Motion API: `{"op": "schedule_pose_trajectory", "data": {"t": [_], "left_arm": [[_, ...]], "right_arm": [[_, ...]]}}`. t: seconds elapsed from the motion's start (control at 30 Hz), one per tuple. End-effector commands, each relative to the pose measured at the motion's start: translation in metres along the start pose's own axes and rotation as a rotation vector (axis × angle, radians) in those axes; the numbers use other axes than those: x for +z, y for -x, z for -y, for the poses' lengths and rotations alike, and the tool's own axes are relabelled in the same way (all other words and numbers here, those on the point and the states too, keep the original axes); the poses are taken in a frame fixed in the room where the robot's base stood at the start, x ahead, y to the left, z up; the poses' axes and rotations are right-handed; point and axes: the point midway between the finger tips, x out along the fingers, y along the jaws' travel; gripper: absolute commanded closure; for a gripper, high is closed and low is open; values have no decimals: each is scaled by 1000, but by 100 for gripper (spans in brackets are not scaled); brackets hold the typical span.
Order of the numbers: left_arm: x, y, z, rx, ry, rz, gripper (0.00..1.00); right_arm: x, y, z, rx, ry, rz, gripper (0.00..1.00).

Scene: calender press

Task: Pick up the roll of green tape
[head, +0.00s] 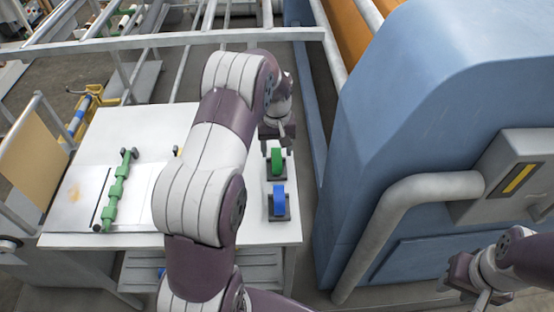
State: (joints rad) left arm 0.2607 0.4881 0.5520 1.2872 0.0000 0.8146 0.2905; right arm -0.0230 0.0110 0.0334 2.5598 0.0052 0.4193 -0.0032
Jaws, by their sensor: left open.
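The roll of green tape (278,161) stands upright in a small dark holder near the right edge of the white table (262,232). My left gripper (278,143) is open and points down just above and behind the green roll in the picture. I cannot tell whether its fingers touch the roll, and the roll is not clearly between them. My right gripper (465,288) is at the lower right, far from the table, and its jaws are too unclear to read.
A roll of blue tape (279,200) stands in a similar holder, just nearer than the green one. A green clamp-like bar (117,192) lies on the table's left. The large blue press (420,120) rises close on the right. My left arm hides the table's middle.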

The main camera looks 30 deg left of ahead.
Motion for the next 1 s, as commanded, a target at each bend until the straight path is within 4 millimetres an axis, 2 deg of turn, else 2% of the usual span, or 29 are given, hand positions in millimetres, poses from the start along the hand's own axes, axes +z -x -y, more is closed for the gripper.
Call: {"op": "schedule_pose_trajectory", "data": {"t": [0.03,0.07,0.2,0.43,0.47,0.6,0.63,1.0], "left_arm": [[1,-4,0,-2,-1,7,40],[1,-10,-1,-2,-1,5,40],[0,-34,-1,-1,-1,2,40],[-1,-39,-1,0,-1,-1,40],[-1,-39,-1,0,-1,0,44],[-1,-39,-1,0,-1,0,89],[-1,-39,-1,0,-1,0,96],[-1,-35,-2,1,-1,-2,97]], "right_arm": [[-2,12,0,0,0,0,61],[-2,16,0,0,0,0,61],[-2,19,0,0,0,0,61],[-2,18,0,0,0,0,61],[-2,18,0,0,0,0,61],[-2,18,0,0,0,0,61],[-2,18,0,0,0,0,61],[-2,14,0,0,0,0,61]]}}
